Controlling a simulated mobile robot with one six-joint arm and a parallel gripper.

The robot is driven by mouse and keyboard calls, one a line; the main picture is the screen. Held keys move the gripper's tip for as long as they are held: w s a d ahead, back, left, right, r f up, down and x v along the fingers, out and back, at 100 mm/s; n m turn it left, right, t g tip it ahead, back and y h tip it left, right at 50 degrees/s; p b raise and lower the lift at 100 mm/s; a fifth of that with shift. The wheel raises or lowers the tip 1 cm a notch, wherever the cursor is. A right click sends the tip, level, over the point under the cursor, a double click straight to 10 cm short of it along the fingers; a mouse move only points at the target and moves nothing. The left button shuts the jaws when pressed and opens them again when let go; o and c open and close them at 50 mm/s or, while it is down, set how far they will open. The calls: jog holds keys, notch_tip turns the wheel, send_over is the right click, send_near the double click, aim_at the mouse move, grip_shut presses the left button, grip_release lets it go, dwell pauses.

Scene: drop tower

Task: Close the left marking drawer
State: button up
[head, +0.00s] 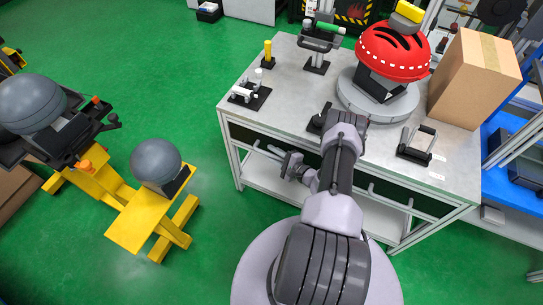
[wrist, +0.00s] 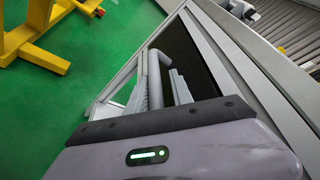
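The left drawer (head: 244,133) is a dark front under the left part of the workbench top, with a light bar handle (head: 265,152). My gripper (head: 288,163) is low in front of the bench, at the right part of this handle. In the wrist view, the grey handle (wrist: 155,78) runs between my gripper's two fingers (wrist: 160,88), which stand apart. A gap shows beside the bar, and firm contact cannot be made out. The dark drawer front (wrist: 190,60) lies just beyond. How far the drawer stands out is hard to tell.
The workbench top (head: 290,110) carries a red helmet (head: 393,50) on a stand, a cardboard box (head: 474,78) and small fixtures. A right drawer handle (head: 390,200) is beyond my arm. A yellow stand (head: 140,220) with a grey dome is at left; green floor lies between.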

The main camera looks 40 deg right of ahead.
jog(key=shift+o, duration=0.7)
jog(key=shift+a, duration=0.1)
jog(key=p+v, duration=0.4)
jog(key=v, duration=1.3)
jog(key=shift+s+p, duration=0.25)
jog(key=shift+p, duration=0.1)
